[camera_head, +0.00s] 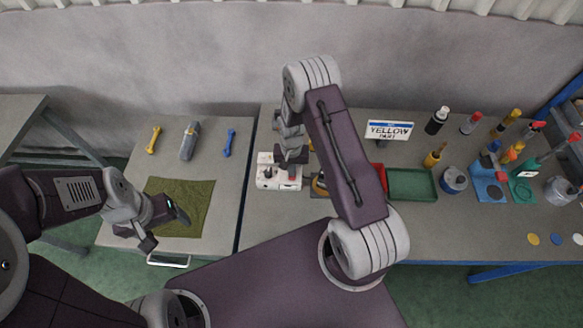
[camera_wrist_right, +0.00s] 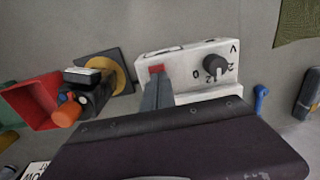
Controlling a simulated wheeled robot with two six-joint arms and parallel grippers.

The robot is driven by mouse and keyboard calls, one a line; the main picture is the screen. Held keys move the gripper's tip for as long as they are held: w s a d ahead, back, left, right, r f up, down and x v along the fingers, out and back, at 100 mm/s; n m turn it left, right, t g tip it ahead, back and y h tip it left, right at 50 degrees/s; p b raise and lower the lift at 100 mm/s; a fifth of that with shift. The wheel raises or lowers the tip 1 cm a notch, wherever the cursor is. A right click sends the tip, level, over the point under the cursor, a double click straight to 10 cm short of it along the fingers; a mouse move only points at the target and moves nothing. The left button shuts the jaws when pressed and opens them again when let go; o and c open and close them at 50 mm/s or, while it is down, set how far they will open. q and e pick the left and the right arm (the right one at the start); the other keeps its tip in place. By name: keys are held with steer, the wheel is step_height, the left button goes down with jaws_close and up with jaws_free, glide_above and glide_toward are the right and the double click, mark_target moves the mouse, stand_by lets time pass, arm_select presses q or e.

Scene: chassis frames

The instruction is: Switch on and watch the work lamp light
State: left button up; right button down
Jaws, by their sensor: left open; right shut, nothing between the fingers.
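A white box (camera_head: 268,184) stands on the right-hand bench. In the right wrist view the box (camera_wrist_right: 195,62) has a dark dial (camera_wrist_right: 216,64) with markings and a red switch (camera_wrist_right: 157,69). My right gripper (camera_head: 291,168) is shut and empty over the box. In the wrist view its fingertips (camera_wrist_right: 157,82) are right at the red switch; I cannot tell whether they touch. A black device with an orange knob (camera_wrist_right: 68,112) stands beside the box; I cannot tell whether it is the lamp. No glow shows. My left gripper (camera_head: 166,228) is open and empty over a green cloth.
The green cloth (camera_head: 190,192) lies on the left bench, with a yellow wrench (camera_head: 153,140), a grey roll (camera_head: 190,141) and a blue wrench (camera_head: 229,142) behind. Right of my right arm are a green tray (camera_head: 411,184), a sign (camera_head: 390,130) and several bottles and tools.

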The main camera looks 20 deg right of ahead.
step_height(320, 180, up, 4)
steer(key=p, duration=0.3)
steer(key=shift+w+d+r, duration=0.1)
steer(key=shift+w+r, duration=0.05)
arm_select(q)
steer(key=b, duration=0.3)
steer(key=shift+s+a, duration=0.15)
steer(key=shift+a, duration=0.1)
arm_select(e)
step_height(320, 180, up, 10)
steer(key=shift+s, duration=0.2)
